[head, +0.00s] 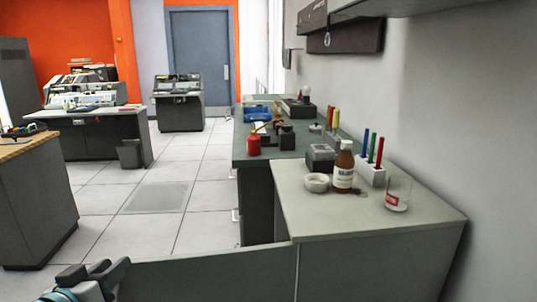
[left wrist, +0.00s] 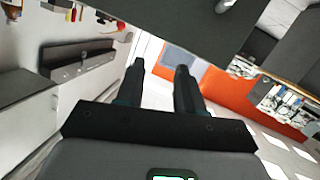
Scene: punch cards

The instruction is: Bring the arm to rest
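My left gripper (head: 97,274) shows at the bottom left of the head view, low in front of the grey side of the near bench. In the left wrist view its two dark fingers (left wrist: 159,72) stand apart with a gap between them, and nothing is held. The wrist view is strongly tilted. My right gripper is in neither view.
A grey-topped bench (head: 405,222) at right holds a brown bottle (head: 343,167), a glass (head: 398,192), a white dish (head: 317,183) and a white rack (head: 370,170) with coloured sticks. A wood-topped desk (head: 38,195) stands at left. Tiled floor (head: 165,197) between is clear.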

